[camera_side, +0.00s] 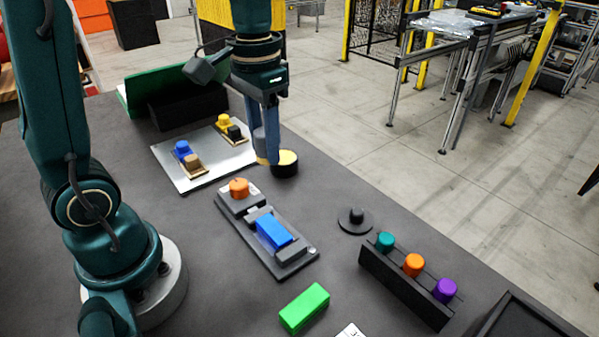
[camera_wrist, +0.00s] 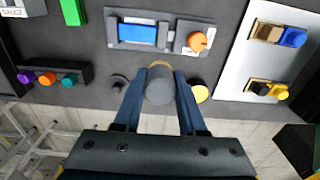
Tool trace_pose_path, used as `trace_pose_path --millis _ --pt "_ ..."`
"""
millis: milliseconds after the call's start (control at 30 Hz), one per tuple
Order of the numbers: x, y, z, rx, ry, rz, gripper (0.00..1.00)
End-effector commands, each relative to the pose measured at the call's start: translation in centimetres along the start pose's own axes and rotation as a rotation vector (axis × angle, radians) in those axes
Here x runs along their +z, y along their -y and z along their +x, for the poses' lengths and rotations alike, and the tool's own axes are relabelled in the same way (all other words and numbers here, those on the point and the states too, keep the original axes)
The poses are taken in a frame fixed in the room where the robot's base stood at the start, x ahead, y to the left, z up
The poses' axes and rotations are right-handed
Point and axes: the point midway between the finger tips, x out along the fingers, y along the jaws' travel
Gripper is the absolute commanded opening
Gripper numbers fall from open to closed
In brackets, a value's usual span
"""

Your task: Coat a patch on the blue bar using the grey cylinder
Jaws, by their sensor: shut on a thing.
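My gripper (camera_side: 266,160) is shut on the grey cylinder (camera_wrist: 159,88), with a finger on each side of it in the wrist view. The cylinder is upright and has a tan lower end. It hangs beside a low black pot with a yellow top (camera_side: 286,159); I cannot tell its exact height over the table. The pot is partly hidden by a finger in the wrist view (camera_wrist: 200,94). The blue bar (camera_side: 273,231) lies in a grey fixture (camera_side: 283,268), in front of the gripper in the side view. The bar shows whole in the wrist view (camera_wrist: 137,33).
An orange knob (camera_side: 239,187) stands at the fixture's end. A silver plate (camera_side: 200,183) with several coloured pieces lies left of the gripper. A black disc with a knob (camera_side: 355,222), a rack of coloured knobs (camera_side: 400,290) and a green block (camera_side: 304,308) stand nearer the camera.

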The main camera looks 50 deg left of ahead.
Motion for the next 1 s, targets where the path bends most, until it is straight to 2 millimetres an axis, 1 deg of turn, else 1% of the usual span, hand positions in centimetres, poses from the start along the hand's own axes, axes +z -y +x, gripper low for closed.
trace_pose_path --millis 33,100,300,467,1000 --pt "0.6 -0.2 0.7 0.001 0.005 0.001 0.0" --pt "1.2 -0.4 1.4 0.001 0.007 0.002 0.0" --pt "2.5 -0.9 2.5 0.004 0.025 0.009 0.0" --pt "2.6 -1.0 3.2 0.004 0.027 0.013 0.0" --pt "2.8 -1.0 7.9 0.004 0.031 0.013 0.0"
